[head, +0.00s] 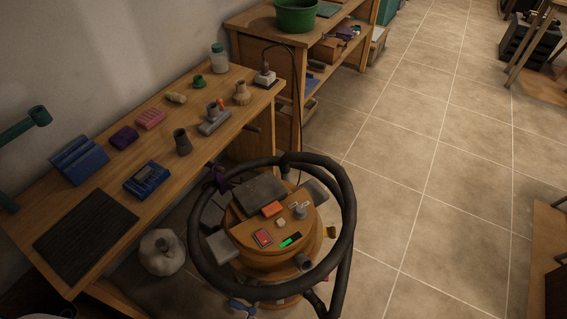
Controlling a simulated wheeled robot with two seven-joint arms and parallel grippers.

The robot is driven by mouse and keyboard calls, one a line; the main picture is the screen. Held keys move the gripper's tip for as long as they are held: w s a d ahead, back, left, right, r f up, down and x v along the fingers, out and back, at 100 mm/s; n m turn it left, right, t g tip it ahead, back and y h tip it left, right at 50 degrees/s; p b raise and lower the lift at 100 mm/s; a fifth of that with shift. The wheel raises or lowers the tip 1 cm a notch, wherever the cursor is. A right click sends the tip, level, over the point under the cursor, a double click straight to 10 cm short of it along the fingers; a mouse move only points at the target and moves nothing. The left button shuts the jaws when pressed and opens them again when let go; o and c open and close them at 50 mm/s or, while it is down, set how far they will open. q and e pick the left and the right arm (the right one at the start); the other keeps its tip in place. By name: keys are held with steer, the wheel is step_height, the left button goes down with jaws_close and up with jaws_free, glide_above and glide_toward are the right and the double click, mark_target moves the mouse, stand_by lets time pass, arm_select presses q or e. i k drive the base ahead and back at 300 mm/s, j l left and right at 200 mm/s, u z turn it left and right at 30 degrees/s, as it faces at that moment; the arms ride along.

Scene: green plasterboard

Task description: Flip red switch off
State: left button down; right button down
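A small red switch-like piece (263,238) sits on the light wooden top of a round machine (240,236). Whether it is on or off is too small to tell. A plain orange-red block (272,209) lies a little behind it. A black piece with a bright green mark (290,241) is just to its right. A small pale cube (281,223) and a grey metal fitting (299,210) are also on this top. Neither of my grippers shows in the head view.
A thick black hose (347,200) loops around the machine. A wooden workbench (205,160) with blue, purple and pink items stands at the left. A pale rounded sack-like object (161,252) is on the floor. Tiled floor (430,170) is open to the right.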

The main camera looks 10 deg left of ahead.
mark_target(263, 239)
steer(key=k+l+u, duration=0.25)
steer(key=l+u, duration=0.15)
steer(key=k+l+u, duration=0.35)
steer(key=j+z, duration=0.15)
steer(key=j, duration=0.25)
steer(key=k+j+z, duration=0.2)
steer(key=j, duration=0.2)
steer(key=j+z, duration=0.15)
steer(key=j, duration=0.25)
steer(key=k+j+z, duration=0.15)
steer(key=j, duration=0.2)
steer(key=k+j+z, duration=0.15)
steer(key=j, duration=0.25)
steer(key=k+j+z, duration=0.2)
steer(key=j, duration=0.15)
steer(key=i, duration=0.05)
